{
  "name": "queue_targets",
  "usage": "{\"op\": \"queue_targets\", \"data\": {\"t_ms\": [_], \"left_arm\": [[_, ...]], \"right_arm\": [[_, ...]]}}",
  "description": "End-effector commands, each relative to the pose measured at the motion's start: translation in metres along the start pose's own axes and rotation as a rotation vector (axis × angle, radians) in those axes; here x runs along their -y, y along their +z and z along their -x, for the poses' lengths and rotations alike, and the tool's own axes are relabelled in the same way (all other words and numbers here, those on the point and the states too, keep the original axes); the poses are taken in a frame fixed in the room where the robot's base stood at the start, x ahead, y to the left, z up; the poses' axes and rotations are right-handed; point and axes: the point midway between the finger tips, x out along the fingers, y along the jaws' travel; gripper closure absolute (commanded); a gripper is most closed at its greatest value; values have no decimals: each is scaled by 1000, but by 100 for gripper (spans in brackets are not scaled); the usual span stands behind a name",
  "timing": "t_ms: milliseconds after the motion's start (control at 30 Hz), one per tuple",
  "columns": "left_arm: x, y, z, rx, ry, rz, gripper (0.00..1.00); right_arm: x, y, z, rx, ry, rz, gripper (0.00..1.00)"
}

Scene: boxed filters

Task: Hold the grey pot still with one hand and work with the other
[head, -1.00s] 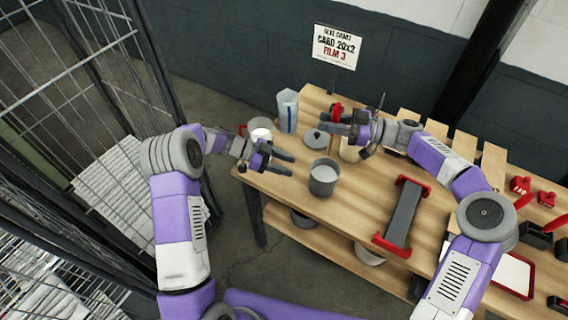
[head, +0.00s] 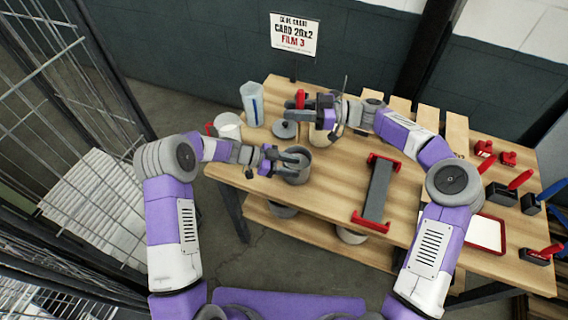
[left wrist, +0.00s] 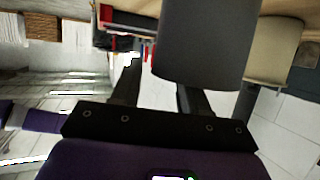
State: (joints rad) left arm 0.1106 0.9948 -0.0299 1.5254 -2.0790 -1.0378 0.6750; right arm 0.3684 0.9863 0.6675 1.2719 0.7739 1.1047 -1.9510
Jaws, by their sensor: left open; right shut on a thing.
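The grey pot (head: 296,177) stands upright near the table's front left edge. My left gripper (head: 291,159) is open at the pot's upper part, its fingers reaching along it. In the left wrist view the pot (left wrist: 205,45) covers the tip of one finger, while the other finger is to its left; I cannot tell whether they touch it. My right gripper (head: 303,110) is behind the pot, shut on a small red thing (head: 300,98), mostly hidden by the fingers. A cream container (head: 320,138) is below the right gripper.
A grey lid with a knob (head: 285,130) lies behind the pot. A white cup (head: 228,125) and a clear jug with a blue stripe (head: 252,105) stand left. A grey bar with red ends (head: 378,190) lies right. Wire cages (head: 60,100) flank the left.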

Motion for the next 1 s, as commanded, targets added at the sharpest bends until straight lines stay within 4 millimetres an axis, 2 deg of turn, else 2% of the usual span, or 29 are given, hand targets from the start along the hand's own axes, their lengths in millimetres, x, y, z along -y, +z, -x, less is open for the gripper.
{"op": "queue_targets", "data": {"t_ms": [233,500,533,1000], "left_arm": [[0,0,-1,0,0,0,57],[0,0,0,1,0,0,98],[0,0,0,1,0,1,100],[-1,4,0,6,-1,5,100]], "right_arm": [[0,0,0,0,0,0,100],[0,0,0,0,0,0,100],[0,0,0,0,0,0,100],[0,0,0,0,0,0,100]]}}
